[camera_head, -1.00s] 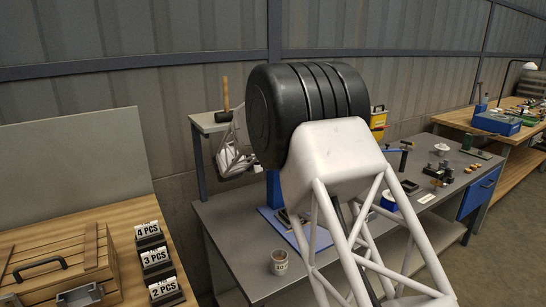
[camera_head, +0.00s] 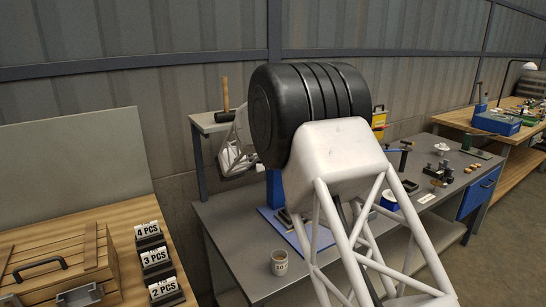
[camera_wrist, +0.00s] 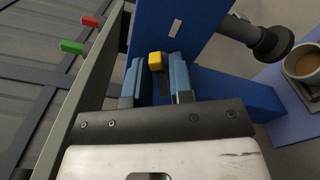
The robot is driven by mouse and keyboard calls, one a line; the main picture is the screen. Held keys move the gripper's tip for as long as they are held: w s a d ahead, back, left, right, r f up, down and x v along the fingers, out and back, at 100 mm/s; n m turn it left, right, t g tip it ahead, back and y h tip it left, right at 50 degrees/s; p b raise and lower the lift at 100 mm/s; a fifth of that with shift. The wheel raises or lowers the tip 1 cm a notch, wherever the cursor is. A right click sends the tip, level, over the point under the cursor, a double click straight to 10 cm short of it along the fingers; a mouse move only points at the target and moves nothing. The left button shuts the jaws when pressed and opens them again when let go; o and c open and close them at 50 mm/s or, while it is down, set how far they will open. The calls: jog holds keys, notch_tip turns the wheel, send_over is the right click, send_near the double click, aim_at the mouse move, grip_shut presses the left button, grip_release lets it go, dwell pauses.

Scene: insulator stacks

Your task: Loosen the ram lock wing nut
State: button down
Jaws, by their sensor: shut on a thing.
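My gripper (camera_wrist: 157,68) shows in the wrist view with its two blue fingers closed around a small yellow piece, which I take to be the wing nut (camera_wrist: 156,59). A dark part shows just below the yellow piece, between the fingers. The piece is in front of a blue upright column (camera_wrist: 185,22), which looks like the press frame. In the head view the blue press (camera_head: 275,188) is mostly hidden behind my arm. The gripper's fingers and the wing nut cannot be made out there.
A black round-ended part (camera_wrist: 270,42) juts from the column. A wooden-handled tool (camera_head: 226,93) stands on the shelf. Small tools lie at the bench's right.

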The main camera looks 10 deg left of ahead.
jog(key=shift+n, duration=0.3)
jog(key=n, duration=0.6)
jog(key=shift+a+r, duration=0.1)
jog(key=n, duration=0.6)
jog(key=shift+w+a+n, duration=0.1)
jog(key=shift+w+n, duration=0.05)
jog(key=shift+n, duration=0.15)
jog(key=c, duration=1.2)
grip_release()
jog(key=shift+v, duration=3.9)
